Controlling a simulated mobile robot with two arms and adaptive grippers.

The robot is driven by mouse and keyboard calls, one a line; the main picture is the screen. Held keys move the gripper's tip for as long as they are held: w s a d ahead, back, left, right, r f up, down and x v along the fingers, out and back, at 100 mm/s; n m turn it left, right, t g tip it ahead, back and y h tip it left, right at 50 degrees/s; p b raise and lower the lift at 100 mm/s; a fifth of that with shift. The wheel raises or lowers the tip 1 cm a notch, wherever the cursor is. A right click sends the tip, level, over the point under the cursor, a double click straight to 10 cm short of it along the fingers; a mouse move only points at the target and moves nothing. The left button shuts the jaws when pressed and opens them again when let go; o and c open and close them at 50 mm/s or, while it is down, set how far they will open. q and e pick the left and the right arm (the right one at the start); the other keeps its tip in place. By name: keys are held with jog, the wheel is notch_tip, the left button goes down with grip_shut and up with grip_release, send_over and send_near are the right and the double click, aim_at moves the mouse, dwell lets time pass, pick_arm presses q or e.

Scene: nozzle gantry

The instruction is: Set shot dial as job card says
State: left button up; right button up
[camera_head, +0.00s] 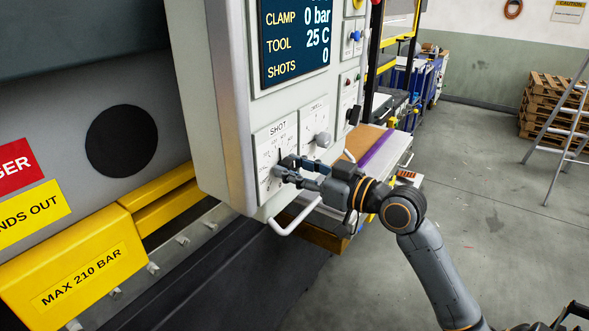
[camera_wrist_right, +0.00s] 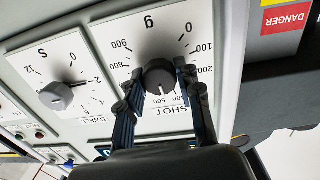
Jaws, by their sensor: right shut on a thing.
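The shot dial plate (camera_head: 268,146) is white and sits low on the control panel, marked SHOT. My right gripper (camera_head: 281,170) reaches in from the right and covers its knob in the head view. In the right wrist view the dial looks upside down, with a scale in g running from 0 to 900. The dark round knob (camera_wrist_right: 160,76) sits between the fingertips of my right gripper (camera_wrist_right: 162,88), which are shut on it. Its exact reading is hard to tell, as the fingers hide part of the scale. No job card shows. My left gripper is not in view.
The dwell dial knob (camera_head: 322,139) is close beside, and also shows in the right wrist view (camera_wrist_right: 57,96). A screen (camera_head: 294,38) reads clamp 0 bar, tool 25 C, shots 0. A white handle (camera_head: 292,219) juts out below. Open floor (camera_head: 490,220) lies right.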

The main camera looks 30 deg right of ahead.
jog(key=m, duration=0.4)
jog(key=shift+r, duration=0.1)
jog(key=m, duration=0.5)
jog(key=shift+g, duration=0.3)
jog(key=shift+m, duration=0.3)
jog(key=o, duration=1.2)
jog(key=shift+c, duration=0.2)
jog(key=shift+d, duration=0.1)
jog(key=v, duration=1.2)
jog(key=shift+w, duration=0.1)
